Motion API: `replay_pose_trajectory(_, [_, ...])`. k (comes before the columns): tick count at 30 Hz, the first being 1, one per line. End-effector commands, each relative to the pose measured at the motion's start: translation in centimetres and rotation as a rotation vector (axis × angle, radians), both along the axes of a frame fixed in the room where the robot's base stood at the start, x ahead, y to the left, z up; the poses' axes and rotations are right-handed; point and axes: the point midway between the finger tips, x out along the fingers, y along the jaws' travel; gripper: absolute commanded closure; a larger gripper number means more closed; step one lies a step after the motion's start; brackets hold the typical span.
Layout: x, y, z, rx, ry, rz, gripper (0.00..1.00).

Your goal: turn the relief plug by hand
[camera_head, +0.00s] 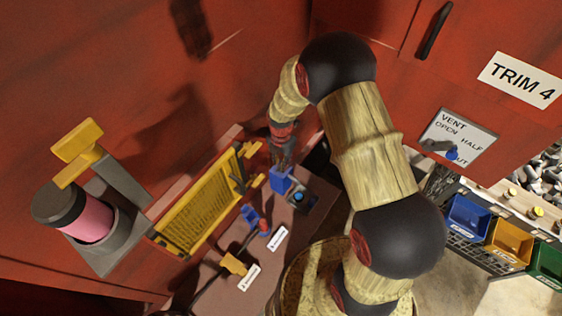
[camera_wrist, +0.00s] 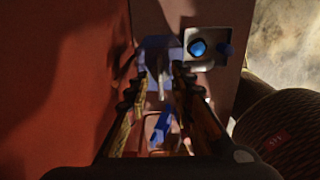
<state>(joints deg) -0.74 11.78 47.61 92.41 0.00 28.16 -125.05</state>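No part carries a readable label naming it the relief plug. A blue block (camera_head: 281,180) stands on the brownish-grey panel beneath my gripper (camera_head: 283,162). In the wrist view my gripper (camera_wrist: 160,70) has its two fingers apart. The blue part (camera_wrist: 156,43), with a pale upright stem, shows between and just beyond the fingertips. I cannot tell whether the fingers touch it. A round blue knob (camera_wrist: 197,47) sits on a grey plate to the right of the fingertips; it also shows in the head view (camera_head: 299,197). A blue lever-like piece (camera_wrist: 160,128) lies between the fingers, lower in the wrist view.
A red wall stands close on the left. A yellow grille (camera_head: 203,205) and a pink cylinder (camera_head: 88,218) in a grey holder are left of the panel. A yellow handle (camera_head: 233,264) and white tags are in front. Coloured bins (camera_head: 468,217) stand at right.

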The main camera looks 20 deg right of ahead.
Motion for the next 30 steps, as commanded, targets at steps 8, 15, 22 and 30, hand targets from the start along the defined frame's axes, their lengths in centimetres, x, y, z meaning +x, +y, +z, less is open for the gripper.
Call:
replay_pose_trajectory(8, [-0.02, 0.0, -0.05, 0.0, 0.0, 0.0, 0.8])
replay_pose_trajectory(15, [-0.04, 0.0, -0.04, -0.001, 0.001, 0.0, 0.94])
replay_pose_trajectory(22, [-0.03, 0.0, -0.04, -0.001, 0.001, 0.0, 1.0])
replay_pose_trajectory(30, [-0.02, 0.01, -0.03, 0.0, 0.0, -0.001, 1.0])
